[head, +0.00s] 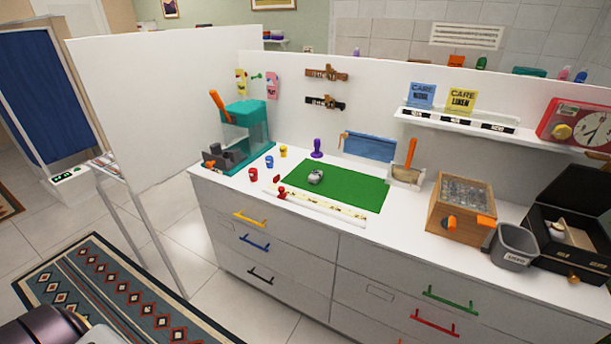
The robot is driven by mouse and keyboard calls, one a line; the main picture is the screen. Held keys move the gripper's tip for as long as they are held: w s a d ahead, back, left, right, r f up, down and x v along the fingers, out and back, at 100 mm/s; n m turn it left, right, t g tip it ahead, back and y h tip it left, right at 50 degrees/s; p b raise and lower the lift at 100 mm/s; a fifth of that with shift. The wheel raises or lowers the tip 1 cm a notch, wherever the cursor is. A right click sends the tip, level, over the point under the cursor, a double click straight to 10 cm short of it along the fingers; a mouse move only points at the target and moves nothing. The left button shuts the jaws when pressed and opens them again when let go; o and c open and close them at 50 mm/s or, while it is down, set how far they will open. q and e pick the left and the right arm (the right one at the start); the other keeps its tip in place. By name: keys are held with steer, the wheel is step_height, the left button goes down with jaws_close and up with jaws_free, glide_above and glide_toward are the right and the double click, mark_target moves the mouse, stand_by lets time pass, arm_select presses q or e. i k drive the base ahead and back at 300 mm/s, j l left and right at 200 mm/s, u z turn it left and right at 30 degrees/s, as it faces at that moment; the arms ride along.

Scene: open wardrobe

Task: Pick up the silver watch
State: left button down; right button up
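A small silver object (315,177), which looks like the silver watch, lies on the green mat (350,190) on the white counter. It is near the mat's left part, and its details are too small to make out. An open black box (574,254) at the counter's right end holds a cream-coloured piece (573,234). Neither of my grippers shows in the head view. Only part of my own body shows at the lower left corner, well away from the counter.
Small red, blue and yellow pieces and a purple stamp-like object (317,148) stand around the mat. A teal machine (245,135) is at left. A wooden box (461,205) and grey bin (514,245) are at right. A white partition (150,105) rises at left.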

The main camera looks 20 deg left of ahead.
mark_target(316, 176)
steer(key=i+u, duration=0.45)
steer(key=i+l+u, duration=0.1)
steer(key=i+u, duration=0.15)
steer(key=u, duration=0.2)
steer(key=l, duration=0.25)
steer(key=k+l+u, duration=0.1)
steer(key=l, duration=0.2)
